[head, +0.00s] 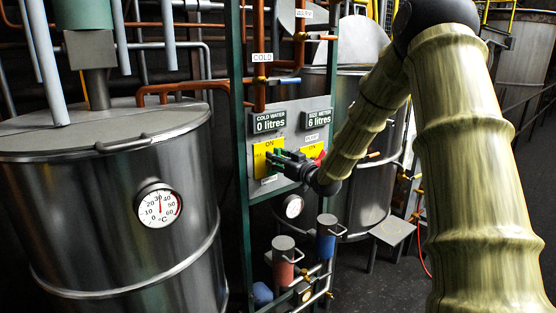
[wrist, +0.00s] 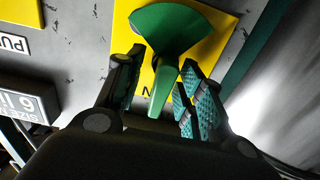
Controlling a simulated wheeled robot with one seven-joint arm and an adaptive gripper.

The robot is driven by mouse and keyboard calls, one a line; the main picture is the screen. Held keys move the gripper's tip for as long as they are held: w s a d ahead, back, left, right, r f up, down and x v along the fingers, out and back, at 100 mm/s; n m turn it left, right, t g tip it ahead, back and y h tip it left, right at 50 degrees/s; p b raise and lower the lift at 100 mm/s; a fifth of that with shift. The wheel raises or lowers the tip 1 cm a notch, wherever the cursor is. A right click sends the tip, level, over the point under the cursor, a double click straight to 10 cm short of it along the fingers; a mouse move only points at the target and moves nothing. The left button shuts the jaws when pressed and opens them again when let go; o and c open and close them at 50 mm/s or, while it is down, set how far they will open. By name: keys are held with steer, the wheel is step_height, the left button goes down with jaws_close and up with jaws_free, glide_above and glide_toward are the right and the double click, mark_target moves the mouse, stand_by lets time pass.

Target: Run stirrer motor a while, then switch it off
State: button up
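A green switch handle (wrist: 163,85) sits on a yellow plate (wrist: 222,25) in the wrist view. Its narrow end lies beside a letter N. In the head view this is the left yellow plate (head: 260,165), marked ON; my gripper hides much of its handle. My gripper (head: 281,160) is at that plate. In the wrist view my gripper (wrist: 161,65) is open, with a finger on each side of the handle; the right finger is closer. A grey-green cylinder (head: 91,45), probably the stirrer motor, stands above the large steel vessel (head: 110,240). No label names it.
A second yellow plate (head: 313,151) with a red handle is just right of my gripper, under a pump label. Meters above read 0 litres (head: 269,122) and 6 litres (head: 318,118). Copper pipes (head: 260,60) and a green frame (head: 241,100) stand close by.

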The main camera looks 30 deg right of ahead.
steer(key=s+d, duration=0.1)
steer(key=s, duration=1.1)
stand_by(6.8)
